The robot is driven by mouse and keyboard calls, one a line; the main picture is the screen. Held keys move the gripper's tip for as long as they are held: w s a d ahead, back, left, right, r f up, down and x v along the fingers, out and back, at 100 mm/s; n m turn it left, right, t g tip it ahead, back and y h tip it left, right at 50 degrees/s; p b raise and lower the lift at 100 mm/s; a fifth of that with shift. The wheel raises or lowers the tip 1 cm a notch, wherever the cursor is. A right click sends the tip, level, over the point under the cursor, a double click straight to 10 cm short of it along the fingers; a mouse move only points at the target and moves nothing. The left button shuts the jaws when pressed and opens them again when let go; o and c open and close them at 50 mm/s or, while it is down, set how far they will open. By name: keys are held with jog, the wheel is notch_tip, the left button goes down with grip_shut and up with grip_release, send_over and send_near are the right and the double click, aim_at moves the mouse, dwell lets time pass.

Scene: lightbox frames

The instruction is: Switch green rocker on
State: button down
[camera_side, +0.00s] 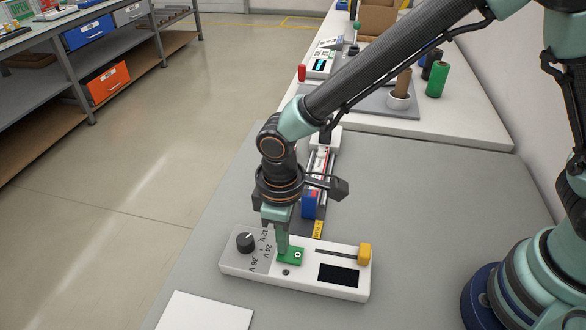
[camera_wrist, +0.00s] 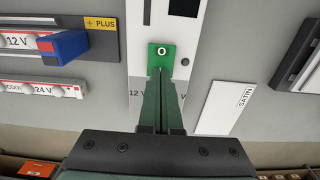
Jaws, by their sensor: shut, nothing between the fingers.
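The green rocker (camera_side: 297,257) sits on a white control box (camera_side: 225,262) in the side view. In the wrist view the green rocker (camera_wrist: 161,52) shows a white ring mark at its far end; its near end is hidden under my fingers. My gripper (camera_side: 283,255) points down with its fingers together and empty. Its tips are at the knob-side end of the rocker; I cannot tell whether they press on it. In the wrist view my gripper (camera_wrist: 160,72) overlaps the rocker's near edge. The box's display (camera_side: 338,275) is dark.
The box also has a black knob (camera_side: 246,242) beside voltage marks and a yellow slider (camera_side: 364,254). A rail device with a blue-and-red block (camera_side: 310,204) stands just behind. A white card (camera_side: 205,312) lies front left. Grey table at right is clear.

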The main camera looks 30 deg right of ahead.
jog(key=shift+f, duration=0.4)
jog(key=shift+r, duration=3.55)
